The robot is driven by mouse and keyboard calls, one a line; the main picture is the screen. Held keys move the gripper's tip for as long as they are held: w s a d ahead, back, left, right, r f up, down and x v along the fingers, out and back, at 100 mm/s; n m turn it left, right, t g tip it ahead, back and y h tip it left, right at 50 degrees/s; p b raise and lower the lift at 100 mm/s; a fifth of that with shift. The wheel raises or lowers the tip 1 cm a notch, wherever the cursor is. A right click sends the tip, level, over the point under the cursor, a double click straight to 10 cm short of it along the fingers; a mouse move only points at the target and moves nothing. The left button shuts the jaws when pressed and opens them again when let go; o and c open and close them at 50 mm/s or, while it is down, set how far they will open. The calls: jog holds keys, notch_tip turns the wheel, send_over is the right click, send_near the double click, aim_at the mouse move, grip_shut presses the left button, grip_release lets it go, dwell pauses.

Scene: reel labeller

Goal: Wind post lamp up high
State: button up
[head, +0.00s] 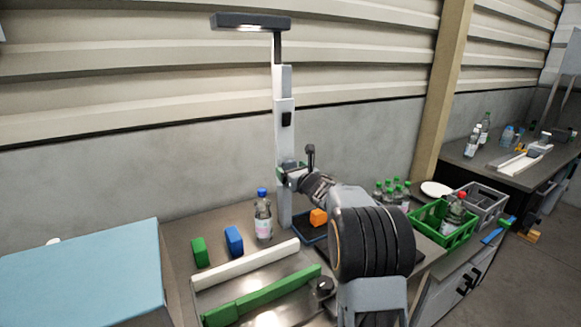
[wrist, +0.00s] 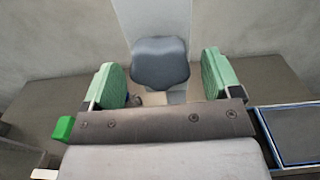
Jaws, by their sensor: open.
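The post lamp (head: 284,140) stands upright at the back of the bench, a pale post with a dark, lit lamp head (head: 250,22) at its top. A small dark piece (head: 286,118) sits on its upper sleeve. My gripper (head: 289,172) is at the lower post. In the wrist view, its two green-padded fingers (wrist: 163,80) are apart, with a dark rounded knob (wrist: 160,62) between them. Gaps show on both sides of the knob. The pale post (wrist: 152,18) rises behind it.
A blue-capped bottle (head: 263,217) stands just left of the post. An orange block (head: 318,217) is in a blue-rimmed tray (head: 312,236) on the right. Green (head: 200,252) and blue (head: 234,241) blocks stand at left. A green crate (head: 428,217) and several bottles are farther right.

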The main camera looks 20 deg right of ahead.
jog(key=shift+w, duration=0.45)
jog(key=shift+c, duration=0.4)
jog(key=c, duration=0.8)
jog(key=shift+c, duration=0.2)
